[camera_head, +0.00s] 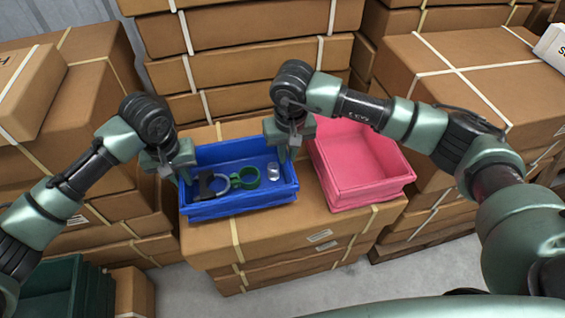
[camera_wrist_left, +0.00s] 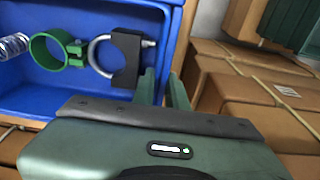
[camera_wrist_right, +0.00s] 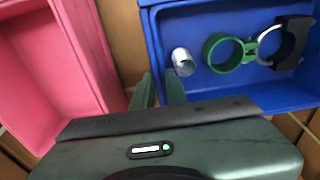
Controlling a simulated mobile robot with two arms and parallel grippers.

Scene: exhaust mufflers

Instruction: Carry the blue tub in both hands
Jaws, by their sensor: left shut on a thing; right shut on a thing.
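The blue tub (camera_head: 240,206) sits on a stack of cardboard boxes in the head view. Inside it lie a black clamp with a grey U-bolt (camera_wrist_left: 126,58), a green ring clamp (camera_head: 246,178) and a small silver cylinder (camera_wrist_right: 183,62). My left gripper (camera_head: 186,176) is shut on the tub's left wall; its fingers straddle that wall in the left wrist view (camera_wrist_left: 163,88). My right gripper (camera_head: 284,152) is shut on the tub's right wall, near the back; it also shows at the wall in the right wrist view (camera_wrist_right: 158,92).
A pink tub (camera_head: 362,190), empty, stands close to the right of the blue tub on the same boxes (camera_head: 285,230). Tall stacks of cardboard boxes rise behind and on both sides. A dark green crate (camera_head: 52,290) is at the lower left. Grey floor (camera_head: 330,282) shows in front.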

